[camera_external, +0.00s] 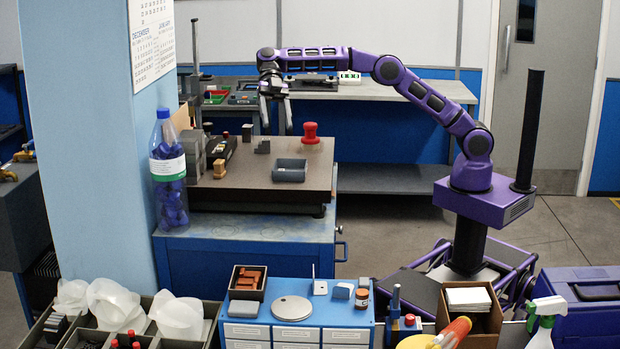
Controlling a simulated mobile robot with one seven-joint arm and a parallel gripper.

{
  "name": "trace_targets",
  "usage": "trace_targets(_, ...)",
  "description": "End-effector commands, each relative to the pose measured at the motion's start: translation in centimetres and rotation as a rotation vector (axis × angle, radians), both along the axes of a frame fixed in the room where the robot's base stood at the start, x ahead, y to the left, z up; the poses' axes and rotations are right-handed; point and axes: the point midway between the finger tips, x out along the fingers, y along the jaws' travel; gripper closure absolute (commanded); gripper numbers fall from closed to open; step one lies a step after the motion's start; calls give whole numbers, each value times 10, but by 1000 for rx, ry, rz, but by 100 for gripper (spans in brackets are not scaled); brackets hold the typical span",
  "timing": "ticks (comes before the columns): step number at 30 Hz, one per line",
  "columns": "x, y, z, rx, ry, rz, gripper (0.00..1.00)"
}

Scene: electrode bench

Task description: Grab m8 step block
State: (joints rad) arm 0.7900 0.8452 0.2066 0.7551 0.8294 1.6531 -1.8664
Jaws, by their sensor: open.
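A small dark grey block (262,147) with a stepped outline lies on the brown bench plate (237,188). It looks like the step block, but any M8 marking is too small to read. My gripper (277,126) hangs above the plate, fingers pointing down, open and empty. Its fingertips appear above and slightly right of the block, apart from it. Another small dark block (247,133) stands behind and to the left.
A red knob (310,133) stands right of the block. A wooden-coloured piece (220,169), a black device (221,150) and grey blocks (192,150) crowd the plate's left side. The plate's front middle is bare.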

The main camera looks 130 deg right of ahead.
Motion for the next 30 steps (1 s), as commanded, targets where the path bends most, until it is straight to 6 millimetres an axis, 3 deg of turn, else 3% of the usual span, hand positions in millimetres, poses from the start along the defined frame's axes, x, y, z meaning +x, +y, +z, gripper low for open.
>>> trace_targets(1, -14, -35, -15, 45, 15, -55, 33)
trace_targets(6, -63, -121, -48, 179, 32, -199, 33)
trace_targets(9, -91, -158, -59, 238, 27, -267, 33)
trace_targets(12, -112, -182, -65, 279, 19, -314, 33)
trace_targets(17, -123, -194, -70, 305, 12, -344, 33)
trace_targets(30, -87, -157, -89, 306, 13, -343, 33)
